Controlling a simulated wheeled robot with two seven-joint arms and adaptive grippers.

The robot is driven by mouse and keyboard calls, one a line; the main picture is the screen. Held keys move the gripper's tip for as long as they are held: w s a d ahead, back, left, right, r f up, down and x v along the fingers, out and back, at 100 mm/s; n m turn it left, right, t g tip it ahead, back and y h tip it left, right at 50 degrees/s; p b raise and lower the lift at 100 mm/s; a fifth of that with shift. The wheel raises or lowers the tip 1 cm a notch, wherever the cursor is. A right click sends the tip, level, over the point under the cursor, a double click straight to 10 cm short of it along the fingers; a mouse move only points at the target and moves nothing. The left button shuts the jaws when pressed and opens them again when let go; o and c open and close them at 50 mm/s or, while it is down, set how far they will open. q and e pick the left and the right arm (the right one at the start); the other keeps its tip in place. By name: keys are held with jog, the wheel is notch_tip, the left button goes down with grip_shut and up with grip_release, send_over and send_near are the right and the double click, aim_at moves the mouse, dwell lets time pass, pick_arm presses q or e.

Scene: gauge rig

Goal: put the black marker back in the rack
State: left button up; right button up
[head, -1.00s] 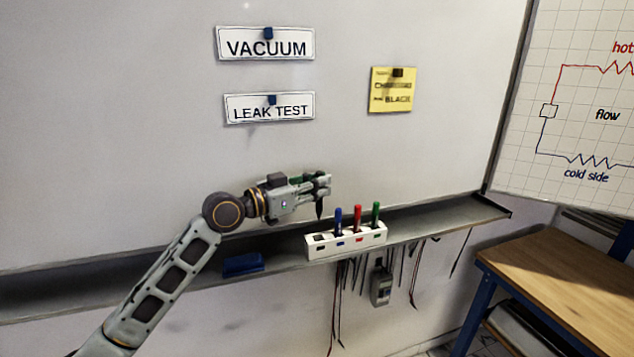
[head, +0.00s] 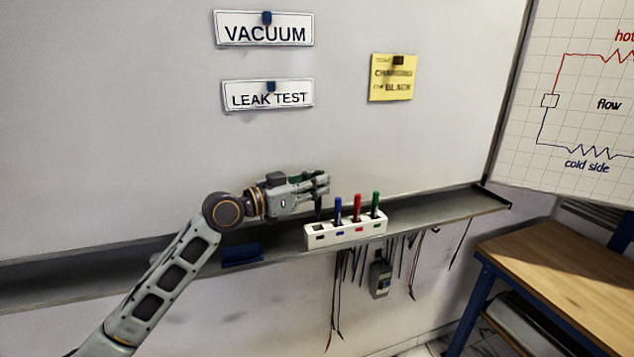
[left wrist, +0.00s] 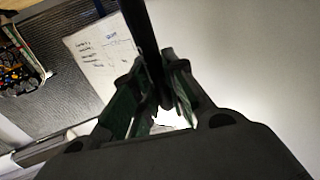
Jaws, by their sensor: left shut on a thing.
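The white marker rack (head: 346,236) sits on the board's tray. Its leftmost slot, with a black label, is empty; blue (head: 338,209), red (head: 357,207) and green (head: 375,204) markers stand in the other slots. My left gripper (head: 321,186) is shut on the black marker (head: 318,208), which hangs roughly upright, just above the empty slot in the head view. Whether its lower end touches the rack I cannot tell. In the left wrist view the black marker (left wrist: 140,30) runs between the gripper's fingers (left wrist: 152,92). My right gripper is out of view.
A dark blue eraser (head: 241,254) lies on the tray (head: 440,208) left of the rack. Cables and a grey device (head: 380,278) hang below the rack. A wooden table (head: 560,270) stands at the right. The tray right of the rack is clear.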

aim_at(317, 210)
pick_arm(q)
jog(key=shift+f, duration=0.55)
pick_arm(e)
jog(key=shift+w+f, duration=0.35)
pick_arm(q)
jog(key=shift+b, duration=0.35)
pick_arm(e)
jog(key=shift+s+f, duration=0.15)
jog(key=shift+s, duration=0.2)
pick_arm(q)
jog(key=shift+f+b, duration=0.4)
jog(key=shift+f, duration=0.1)
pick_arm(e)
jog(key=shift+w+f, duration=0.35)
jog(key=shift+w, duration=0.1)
pick_arm(q)
jog(key=shift+f, duration=0.3)
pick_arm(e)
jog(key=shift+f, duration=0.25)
pick_arm(q)
jog(key=shift+f+b, duration=0.15)
jog(key=shift+b, duration=0.2)
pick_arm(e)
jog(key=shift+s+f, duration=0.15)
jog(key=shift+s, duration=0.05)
pick_arm(q)
jog(key=shift+f, duration=0.3)
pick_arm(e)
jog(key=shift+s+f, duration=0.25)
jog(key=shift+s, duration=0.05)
